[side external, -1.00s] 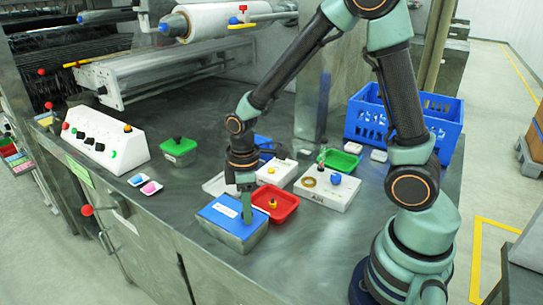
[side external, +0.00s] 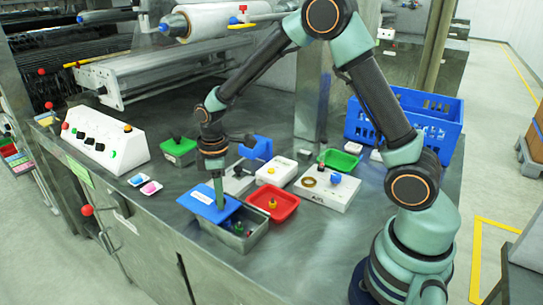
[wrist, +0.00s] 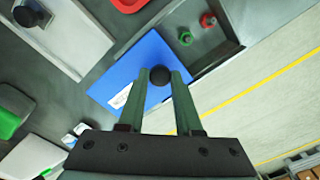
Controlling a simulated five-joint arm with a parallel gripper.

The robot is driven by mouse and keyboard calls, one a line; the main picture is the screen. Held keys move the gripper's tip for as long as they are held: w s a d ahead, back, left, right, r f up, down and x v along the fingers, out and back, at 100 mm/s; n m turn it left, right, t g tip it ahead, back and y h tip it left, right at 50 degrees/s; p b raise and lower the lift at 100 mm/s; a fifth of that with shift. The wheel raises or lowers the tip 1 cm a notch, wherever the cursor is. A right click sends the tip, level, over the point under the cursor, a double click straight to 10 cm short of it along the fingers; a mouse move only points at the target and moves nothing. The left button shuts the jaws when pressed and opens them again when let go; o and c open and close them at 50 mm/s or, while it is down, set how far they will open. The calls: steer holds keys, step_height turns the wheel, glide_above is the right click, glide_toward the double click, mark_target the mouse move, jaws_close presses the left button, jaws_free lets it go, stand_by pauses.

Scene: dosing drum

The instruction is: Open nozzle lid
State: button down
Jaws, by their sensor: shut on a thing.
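The blue lid (side external: 203,208) has a white label and a round black knob, seen in the wrist view (wrist: 160,76). My gripper (side external: 219,200) points down and is shut on the knob; in the wrist view its two fingers (wrist: 162,78) sit on either side of it. The lid is shifted left of the grey metal box (side external: 247,240) and covers only part of it. Inside the uncovered part are small red and green pieces, also seen in the wrist view (wrist: 197,28). Whether the lid touches the box rim is unclear.
A red tray (side external: 285,208) stands close behind the box. A white block with fittings (side external: 327,190), a green tray (side external: 338,160) and a blue crate (side external: 430,120) are to the right. A green-lidded box (side external: 180,152) and small white dishes (side external: 151,188) are at left.

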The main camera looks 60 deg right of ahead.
mark_target(209, 202)
steer(key=shift+w, duration=2.15)
steer(key=c, duration=0.6)
jaws_free()
steer(key=shift+r, duration=0.1)
step_height(209, 202, up, 12)
steer(key=shift+f, duration=0.1)
